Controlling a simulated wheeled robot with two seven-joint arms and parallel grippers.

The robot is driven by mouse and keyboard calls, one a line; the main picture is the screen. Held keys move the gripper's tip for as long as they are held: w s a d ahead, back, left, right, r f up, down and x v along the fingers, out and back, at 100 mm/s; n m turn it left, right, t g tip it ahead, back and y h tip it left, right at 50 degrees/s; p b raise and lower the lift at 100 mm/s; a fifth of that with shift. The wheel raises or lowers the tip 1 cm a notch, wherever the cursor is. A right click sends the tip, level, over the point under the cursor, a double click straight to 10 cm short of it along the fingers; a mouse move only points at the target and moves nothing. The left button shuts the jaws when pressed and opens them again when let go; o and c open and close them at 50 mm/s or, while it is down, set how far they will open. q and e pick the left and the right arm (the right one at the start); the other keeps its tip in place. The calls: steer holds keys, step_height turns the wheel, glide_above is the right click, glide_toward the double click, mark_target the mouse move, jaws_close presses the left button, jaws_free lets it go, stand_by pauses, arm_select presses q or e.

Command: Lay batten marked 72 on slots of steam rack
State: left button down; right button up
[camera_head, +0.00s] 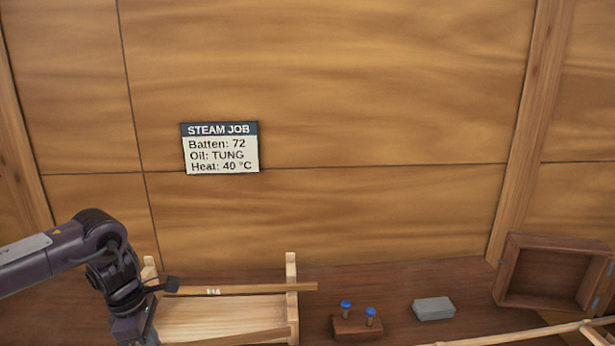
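A wooden stand with upright posts (291,272) is at lower centre-left. A thin batten (250,289) lies across it, with a small pale mark too blurred to read surely. Another strip (235,338) shows at its front edge. A long pale batten (510,335) runs along the lower right; no number shows on it. I cannot tell which structure is the steam rack, and no 72 is legible on any batten. My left arm reaches down at the stand's left end; its gripper (136,336) is partly cut off by the bottom edge, so its fingers are unclear. My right gripper is out of view.
A wall card (220,148) reads STEAM JOB, Batten: 72, Oil: TUNG, Heat: 40 °C. A wooden block with two blue-topped pegs (357,327) and a grey block (433,309) stand on the brown bench (390,285). An open wooden box (545,275) is at right.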

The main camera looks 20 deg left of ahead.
arm_select(q)
steer(key=w+d+r+m+g, duration=0.1)
steer(key=d+m, duration=0.6)
steer(key=d, duration=0.8)
steer(key=w+d+r+m+g, duration=0.1)
steer(key=w+d+m, duration=0.3)
steer(key=d+m, duration=0.4)
steer(key=d+r, duration=0.1)
steer(key=d, duration=0.6)
steer(key=shift+w+d+r, duration=0.2)
steer(key=shift+s+f, duration=0.1)
steer(key=shift+s, duration=0.05)
steer(key=shift+a, duration=0.15)
